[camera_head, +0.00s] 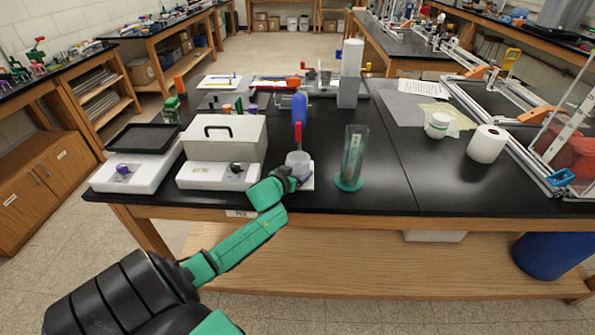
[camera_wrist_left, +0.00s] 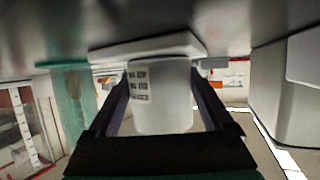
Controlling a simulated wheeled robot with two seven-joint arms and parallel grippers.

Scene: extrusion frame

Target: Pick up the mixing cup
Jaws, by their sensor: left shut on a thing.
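The mixing cup (camera_head: 298,158) is a small whitish cup at the front of the black table, over a flat white plate (camera_head: 308,184). In the left wrist view the cup (camera_wrist_left: 161,98) shows with printed dark text on its side, between the two fingers. My left gripper (camera_head: 291,176) reaches it from the front and is shut on it; in the left wrist view the gripper (camera_wrist_left: 163,105) has one finger on each side. The cup is at the white plate (camera_wrist_left: 150,45); I cannot tell whether they touch. My right gripper is out of view.
A clear cylinder with a green base (camera_head: 352,158) stands close to the right of the cup. A grey box-like device (camera_head: 225,138) and a black-topped scale (camera_head: 140,138) stand to the left. A blue bottle (camera_head: 299,108) is behind.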

